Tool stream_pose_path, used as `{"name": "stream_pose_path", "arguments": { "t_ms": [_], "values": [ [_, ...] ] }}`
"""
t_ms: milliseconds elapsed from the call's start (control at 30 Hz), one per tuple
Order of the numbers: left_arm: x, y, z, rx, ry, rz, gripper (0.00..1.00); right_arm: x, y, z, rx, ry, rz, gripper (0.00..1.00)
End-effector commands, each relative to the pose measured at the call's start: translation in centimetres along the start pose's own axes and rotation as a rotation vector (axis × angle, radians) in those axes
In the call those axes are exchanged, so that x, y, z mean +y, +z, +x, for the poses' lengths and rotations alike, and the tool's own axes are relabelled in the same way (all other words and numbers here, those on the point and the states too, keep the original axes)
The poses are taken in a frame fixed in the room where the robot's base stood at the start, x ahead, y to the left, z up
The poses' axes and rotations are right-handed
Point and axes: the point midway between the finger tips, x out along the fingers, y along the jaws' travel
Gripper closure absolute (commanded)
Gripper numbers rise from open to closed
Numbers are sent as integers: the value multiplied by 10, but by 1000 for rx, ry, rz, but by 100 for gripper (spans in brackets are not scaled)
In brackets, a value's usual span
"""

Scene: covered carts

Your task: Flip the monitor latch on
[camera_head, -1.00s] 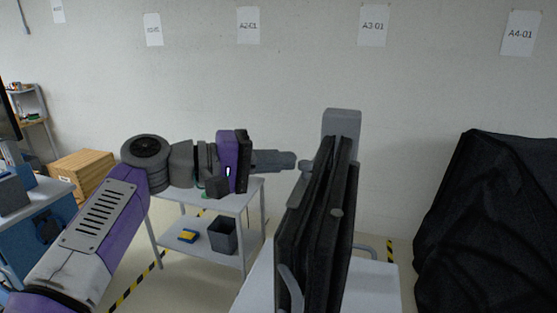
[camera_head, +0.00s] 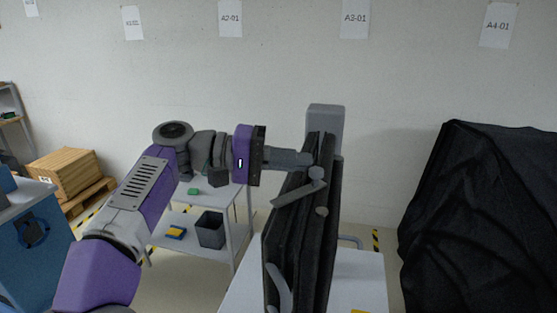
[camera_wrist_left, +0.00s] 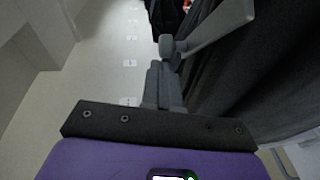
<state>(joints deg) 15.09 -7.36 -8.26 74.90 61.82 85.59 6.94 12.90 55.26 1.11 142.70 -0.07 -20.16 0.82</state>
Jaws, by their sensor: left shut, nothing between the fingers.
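In the left wrist view the shut fingers (camera_wrist_left: 166,75) point at the knob, and the latch lever (camera_wrist_left: 215,27) extends up and right. Whether they touch is unclear. My right gripper is out of view.
The white cart top (camera_head: 355,275) lies under the monitor. A black covered cart (camera_head: 480,220) stands at right. A white shelf cart (camera_head: 190,240) with a dark bin (camera_head: 211,229) is behind my left arm. A wooden crate (camera_head: 65,174) is at far left.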

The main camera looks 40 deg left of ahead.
Motion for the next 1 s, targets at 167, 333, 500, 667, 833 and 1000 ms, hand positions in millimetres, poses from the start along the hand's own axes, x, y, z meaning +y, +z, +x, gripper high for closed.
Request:
{"name": "stream_pose_path", "arguments": {
  "t_ms": [167, 333, 500, 667, 833, 1000],
  "values": [
    [2, 2, 8, -17, 1, 0, 100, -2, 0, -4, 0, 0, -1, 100],
    [3, 5, 13, -89, 11, 9, 100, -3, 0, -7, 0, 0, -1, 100],
    [3, 6, 15, -123, 14, 15, 100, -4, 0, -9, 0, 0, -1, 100],
    [3, 7, 16, -134, 16, 16, 100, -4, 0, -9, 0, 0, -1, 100],
    [3, 7, 16, -135, 16, 16, 100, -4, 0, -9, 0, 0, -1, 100],
    [3, 7, 16, -134, 16, 16, 100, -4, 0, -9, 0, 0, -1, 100]
  ]
}}
